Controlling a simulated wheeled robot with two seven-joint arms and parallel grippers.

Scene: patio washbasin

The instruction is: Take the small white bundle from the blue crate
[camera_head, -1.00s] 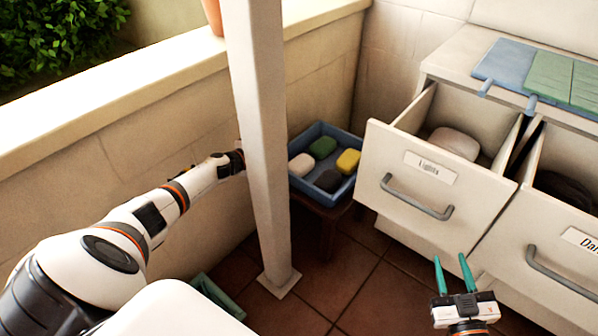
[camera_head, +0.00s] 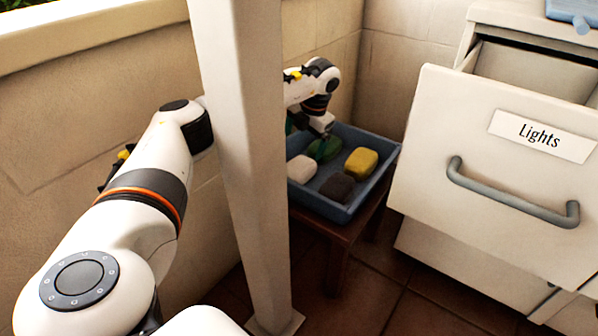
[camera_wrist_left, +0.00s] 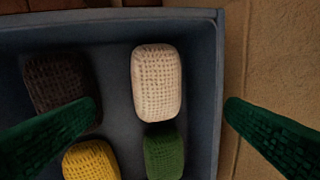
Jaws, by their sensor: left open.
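The small white bundle (camera_head: 302,168) lies at the left of the blue crate (camera_head: 318,203), partly hidden by the post. In the left wrist view the white bundle (camera_wrist_left: 157,83) lies near the crate wall, between the fingers in the picture and untouched. My left gripper (camera_head: 308,137) is open and empty above the crate's back left part. It also shows in the left wrist view (camera_wrist_left: 161,105), one finger over the dark bundle's edge, the other over the outside of the crate wall. My right gripper is out of view.
Green (camera_head: 325,149), yellow (camera_head: 361,162) and dark (camera_head: 337,187) bundles share the crate, which stands on a small brown stool (camera_head: 337,238). A white post (camera_head: 240,150) stands before my left arm. An open drawer labelled Lights (camera_head: 450,130) juts out at right.

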